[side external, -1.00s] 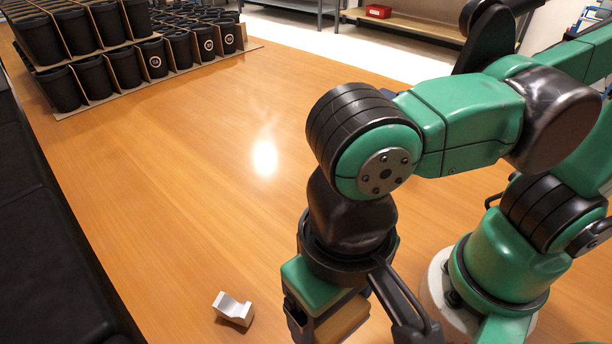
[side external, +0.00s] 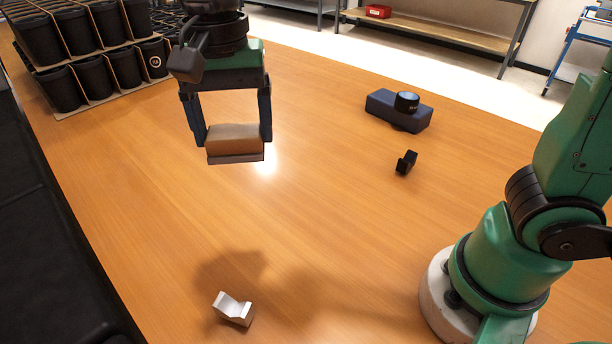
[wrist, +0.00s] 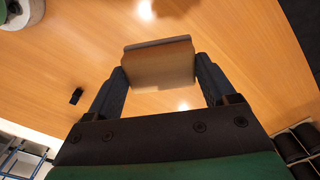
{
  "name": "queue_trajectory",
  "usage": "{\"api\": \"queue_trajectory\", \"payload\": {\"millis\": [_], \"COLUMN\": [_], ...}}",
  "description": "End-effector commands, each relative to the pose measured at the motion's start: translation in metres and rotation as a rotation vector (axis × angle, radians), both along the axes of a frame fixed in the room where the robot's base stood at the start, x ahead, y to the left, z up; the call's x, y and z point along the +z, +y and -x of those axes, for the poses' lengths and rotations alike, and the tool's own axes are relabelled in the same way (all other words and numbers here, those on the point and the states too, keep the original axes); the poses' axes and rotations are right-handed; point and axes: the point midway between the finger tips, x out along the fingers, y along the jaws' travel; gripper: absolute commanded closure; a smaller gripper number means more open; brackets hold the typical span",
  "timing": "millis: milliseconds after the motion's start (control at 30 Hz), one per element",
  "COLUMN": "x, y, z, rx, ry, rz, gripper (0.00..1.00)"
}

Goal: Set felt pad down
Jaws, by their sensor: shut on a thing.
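My gripper (side external: 232,140) is shut on the felt pad, a tan block with a grey layer on its underside (side external: 235,143). It holds the pad roughly level above the wooden table (side external: 330,210), in the upper left of the side view. In the wrist view the pad (wrist: 160,66) sits between the two dark fingers of my gripper (wrist: 160,78). The pad appears clear of the table, with no contact visible.
A silver V-shaped block (side external: 233,309) lies near the front edge. A dark laser unit (side external: 398,110) and a small black bracket (side external: 406,162) are at the right. Stacked black cups in cardboard dividers (side external: 85,60) fill the back left. The middle of the table is clear.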

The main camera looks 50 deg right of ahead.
Motion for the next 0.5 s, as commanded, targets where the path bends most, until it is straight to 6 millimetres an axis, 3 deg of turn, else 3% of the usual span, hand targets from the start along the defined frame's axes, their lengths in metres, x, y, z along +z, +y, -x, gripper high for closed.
{"api": "queue_trajectory", "payload": {"millis": [33, 200, 333, 500], "x": [-0.006, -0.029, -0.052, -0.081], "y": [-0.021, -0.099, -0.169, -0.254], "z": [-0.026, -0.088, -0.116, -0.128], "rx": [-0.086, -0.327, -0.498, -0.684], "ry": [0.000, 0.000, 0.000, 0.000], "rz": [0.000, 0.000, 0.000, 0.000], "gripper": [0.73, 0.73, 0.73, 0.73]}}
